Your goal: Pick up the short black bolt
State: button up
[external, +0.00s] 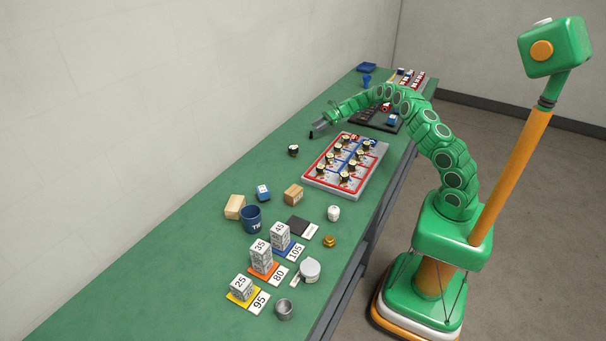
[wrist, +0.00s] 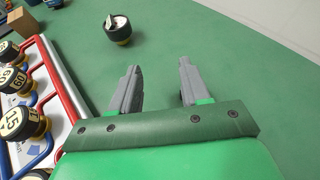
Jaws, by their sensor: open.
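My gripper (external: 318,127) is low over the far left part of the green bench, with its fingers pointing toward the wall side. In the wrist view my gripper (wrist: 159,66) is open, and only bare green surface shows between the fingertips. A small dark piece (external: 311,134), which may be the short black bolt, shows right by the fingertips in the external view. It is too small to tell its shape or whether it touches a finger. In the wrist view only a dark sliver shows beside the right finger; the rest is hidden.
A round black item with a white top (external: 293,149) stands apart on the bench; it also shows in the wrist view (wrist: 118,30). The red-and-blue lined panel (external: 314,177) with several black knobs lies close by. A dark tray (external: 366,121) is behind. The wall-side bench is clear.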

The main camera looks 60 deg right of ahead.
jog(key=m+t, duration=0.1)
jog(key=m, duration=0.1)
send_near(311, 136)
jog(key=shift+w+a+r+h, duration=0.15)
jog(key=shift+w+a+r, duration=0.05)
jog(key=shift+w, duration=0.35)
jog(key=shift+w+a+r+h, duration=0.15)
jog(key=shift+w+a+r, duration=0.1)
jog(key=shift+w, duration=0.25)
jog(key=shift+w+f, duration=0.1)
jog(key=shift+f, duration=0.05)
jog(key=shift+s+x, duration=0.25)
jog(key=shift+x, duration=3.5)
jog(key=shift+a+f, duration=0.1)
jog(key=shift+a, duration=0.1)
grip_shut()
